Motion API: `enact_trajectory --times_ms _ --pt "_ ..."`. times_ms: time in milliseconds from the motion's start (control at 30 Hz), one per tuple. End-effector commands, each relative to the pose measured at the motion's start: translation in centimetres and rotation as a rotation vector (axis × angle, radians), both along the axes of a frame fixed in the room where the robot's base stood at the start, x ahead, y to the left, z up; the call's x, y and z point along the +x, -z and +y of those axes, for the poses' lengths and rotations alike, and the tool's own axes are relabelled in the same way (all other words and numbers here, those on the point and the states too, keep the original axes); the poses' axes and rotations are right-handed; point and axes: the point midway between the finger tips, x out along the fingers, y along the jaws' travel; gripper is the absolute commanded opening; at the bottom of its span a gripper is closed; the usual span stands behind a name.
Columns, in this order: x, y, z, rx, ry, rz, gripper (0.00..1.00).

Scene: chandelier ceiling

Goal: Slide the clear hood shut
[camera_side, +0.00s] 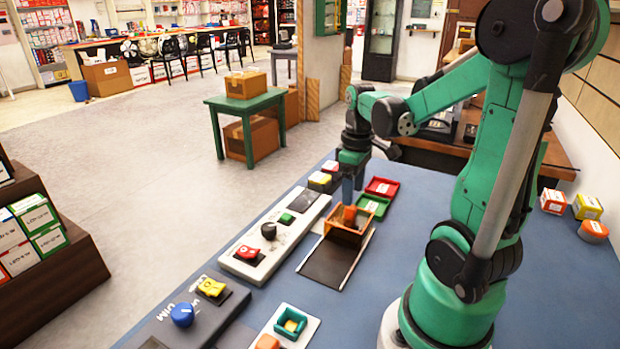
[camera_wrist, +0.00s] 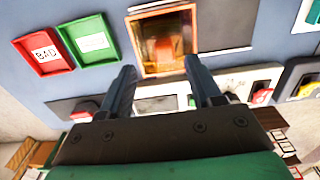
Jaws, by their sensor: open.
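The clear hood (camera_side: 349,225) looks like an orange-tinted, see-through box with an orange frame. It sits at the far end of a dark flat track (camera_side: 332,263), whose near part is bare. In the wrist view the hood (camera_wrist: 163,40) is just beyond my fingertips, with a blurred orange thing showing inside. My gripper (camera_side: 351,188) points down at the hood's far side. In the wrist view my gripper (camera_wrist: 160,68) is open, its two fingers apart with nothing held between them. I cannot tell whether a finger touches the hood.
A white control panel (camera_side: 260,262) with a knob and buttons lies left. A grey panel with a blue knob (camera_side: 182,314) and another small panel are nearer.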

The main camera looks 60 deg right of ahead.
Motion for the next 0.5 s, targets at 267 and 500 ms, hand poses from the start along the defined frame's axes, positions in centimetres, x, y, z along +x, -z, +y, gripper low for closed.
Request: enact_trajectory --times_ms 267,500 --pt "0.0 -2.0 0.0 -0.001 0.001 0.000 0.58" --pt "0.0 -2.0 0.0 -0.001 0.001 0.000 0.58"
